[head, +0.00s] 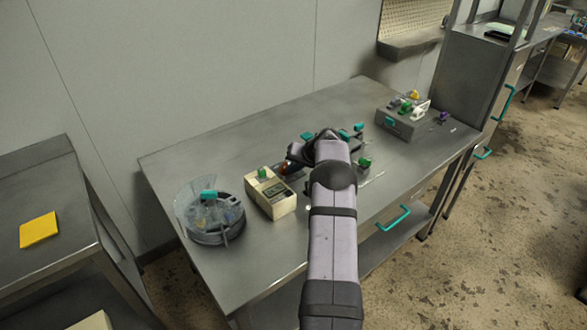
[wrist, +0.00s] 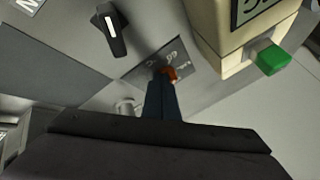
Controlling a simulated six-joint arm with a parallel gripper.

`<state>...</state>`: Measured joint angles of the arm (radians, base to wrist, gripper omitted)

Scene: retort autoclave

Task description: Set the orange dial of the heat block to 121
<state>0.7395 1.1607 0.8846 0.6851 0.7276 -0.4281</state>
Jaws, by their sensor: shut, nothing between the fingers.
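The orange dial (wrist: 171,73) shows in the wrist view right at my fingertips, on a dark scale plate (wrist: 150,62) with pale markings. I cannot read which mark the dial points to. My gripper (wrist: 162,78) is shut, its dark fingers together and nothing between them. The fingertips overlap the dial's left side in the picture; I cannot tell whether they touch it. In the head view a small orange spot, the dial (head: 284,168), shows left of my wrist. My arm hides most of the heat block there.
A cream device (head: 270,193) with a green button (wrist: 272,60) stands close beside the dial. A black knob (wrist: 110,30) with a white line is nearby. A clear round vessel (head: 210,213) stands at the left, and a grey box (head: 402,125) with coloured parts at the back right.

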